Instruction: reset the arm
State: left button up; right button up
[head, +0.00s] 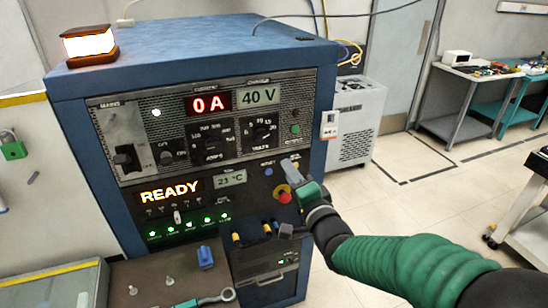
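My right arm comes in from the lower right, with a green ribbed sleeve. Its gripper (291,168) is in front of the lower right of the blue power cabinet's (190,42) front panel. It is just above and beside a red stop button on a yellow base (284,194). I cannot tell whether it touches the panel. Its fingers are small and seen from behind, so their opening is unclear; no held object shows. My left gripper is not in view. The panel reads 0 A, 40 V, READY and about 23 °C, with a row of green lights lit below.
An orange-white beacon lamp (90,43) is lit on the cabinet top. A low bench (140,276) at the front left holds a blue clip (205,257) and a ring-ended tool (228,295). A grey unit (357,122) stands behind right.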

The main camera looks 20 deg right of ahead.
jog(key=s+a+f+n+g, duration=0.1)
jog(key=s+f+n+g, duration=0.35)
jog(key=f, duration=0.75)
jog(key=s+a+f+n+g, duration=0.1)
jog(key=s+f+n+g, duration=0.4)
jog(key=s+f, duration=0.2)
jog(key=s+a+f+n+g, duration=0.1)
jog(key=s+f+n+g, duration=0.3)
jog(key=s, duration=0.8)
notch_tip(320, 180, down, 3)
jog(key=shift+s+a+f+n+g+h, duration=0.15)
jog(key=shift+a+n+g+h, duration=0.15)
jog(key=shift+g, duration=0.65)
